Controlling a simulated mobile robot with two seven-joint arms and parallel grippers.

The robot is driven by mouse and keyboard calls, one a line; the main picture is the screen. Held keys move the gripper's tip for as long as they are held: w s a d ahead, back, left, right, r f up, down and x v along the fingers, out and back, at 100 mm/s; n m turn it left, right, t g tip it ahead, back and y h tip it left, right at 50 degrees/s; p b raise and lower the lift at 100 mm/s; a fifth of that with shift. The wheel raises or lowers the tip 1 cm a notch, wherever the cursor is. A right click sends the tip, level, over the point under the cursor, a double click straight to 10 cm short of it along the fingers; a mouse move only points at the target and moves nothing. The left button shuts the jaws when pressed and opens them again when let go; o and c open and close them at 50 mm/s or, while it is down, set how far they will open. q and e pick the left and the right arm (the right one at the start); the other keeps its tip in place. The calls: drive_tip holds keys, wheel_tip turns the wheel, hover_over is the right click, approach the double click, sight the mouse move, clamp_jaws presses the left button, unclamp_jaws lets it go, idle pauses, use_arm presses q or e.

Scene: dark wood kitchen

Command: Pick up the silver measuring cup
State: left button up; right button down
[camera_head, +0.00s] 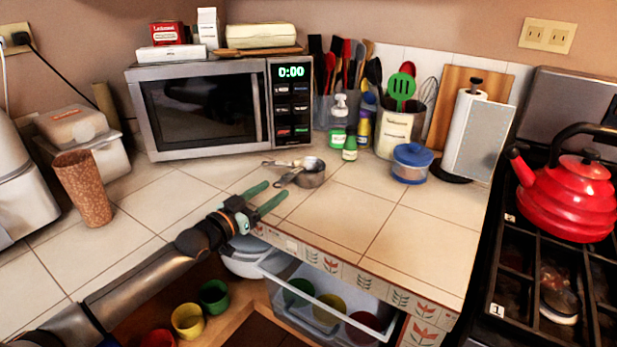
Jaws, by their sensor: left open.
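The silver measuring cup (311,177) sits on the tiled counter in front of the microwave. Its handle points left, and other metal handles or spoons (284,163) lie beside or over it; I cannot tell which belong to it. My left gripper (267,194) is open, with two green fingers pointing to the upper right. Its fingertips are just left of and in front of the cup, apart from it in the picture, and nothing shows between them. My right gripper is not in view.
The microwave (203,108) stands behind. A blue-lidded container (411,163), paper towel roll (468,135) and utensil crock (398,132) stand to the right. A red kettle (567,200) is on the stove. An open drawer (320,312) is below the counter edge. Tiles right of the cup are clear.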

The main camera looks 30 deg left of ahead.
sight(289, 176)
use_arm(q)
drive_tip(key=shift+w+d, duration=0.15)
drive_tip(key=shift+w, duration=0.85)
drive_tip(key=shift+w+d+r+b, duration=0.1)
drive_tip(key=shift+w+r, duration=0.05)
drive_tip(key=shift+w, duration=0.55)
drive_tip(key=shift+w+d+r+b, duration=0.1)
drive_tip(key=shift+w, duration=0.6)
drive_tip(key=shift+w+d+r+b, duration=0.1)
drive_tip(key=shift+w+r, duration=0.05)
drive_tip(key=shift+w, duration=1.1)
clamp_jaws()
